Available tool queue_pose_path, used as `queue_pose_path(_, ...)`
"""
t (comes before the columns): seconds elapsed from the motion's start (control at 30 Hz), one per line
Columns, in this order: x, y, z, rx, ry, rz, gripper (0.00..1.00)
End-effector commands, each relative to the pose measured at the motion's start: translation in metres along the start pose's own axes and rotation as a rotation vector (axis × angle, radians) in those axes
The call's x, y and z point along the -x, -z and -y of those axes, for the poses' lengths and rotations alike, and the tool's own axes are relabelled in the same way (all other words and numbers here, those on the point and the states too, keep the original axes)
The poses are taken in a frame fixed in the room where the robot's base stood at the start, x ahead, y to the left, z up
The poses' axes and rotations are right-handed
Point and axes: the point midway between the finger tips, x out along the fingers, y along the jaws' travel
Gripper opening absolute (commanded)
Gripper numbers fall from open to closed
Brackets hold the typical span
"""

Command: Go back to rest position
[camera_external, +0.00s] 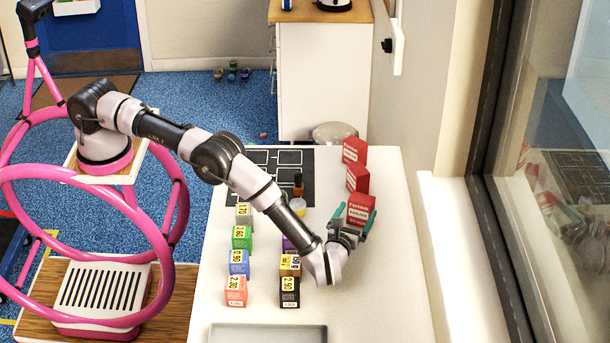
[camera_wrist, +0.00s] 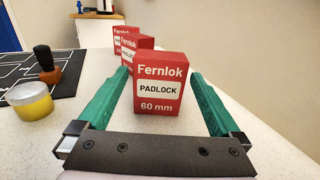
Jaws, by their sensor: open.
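My gripper (camera_external: 350,225) is open over the white table, toward its right side. In the wrist view its two green fingers (camera_wrist: 160,100) stand on either side of a red Fernlok padlock carton (camera_wrist: 158,88), with gaps between the fingers and the carton. The same carton (camera_external: 361,209) shows upright at the gripper in the external view. Two more red cartons stand behind it, a nearer one (camera_external: 358,178) and a farther one (camera_external: 354,150). My arm reaches across the table from the left.
Several small priced cartons, such as a green one (camera_external: 242,237) and a black one (camera_external: 289,291), stand in rows left of my gripper. A grey tray (camera_external: 268,334) lies at the front. A window is at right.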

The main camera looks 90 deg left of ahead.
Motion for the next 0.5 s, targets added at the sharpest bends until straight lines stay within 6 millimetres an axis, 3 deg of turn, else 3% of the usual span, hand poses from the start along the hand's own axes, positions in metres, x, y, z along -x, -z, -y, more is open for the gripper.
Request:
queue_pose_path(0.3,0.000,-0.007,0.001,-0.002,-0.006,-0.008,1.00)
queue_pose_path(0.37,0.001,-0.018,0.002,-0.003,-0.014,-0.021,1.00)
queue_pose_path(0.5,-0.008,-0.061,0.003,0.024,-0.056,-0.090,1.00)
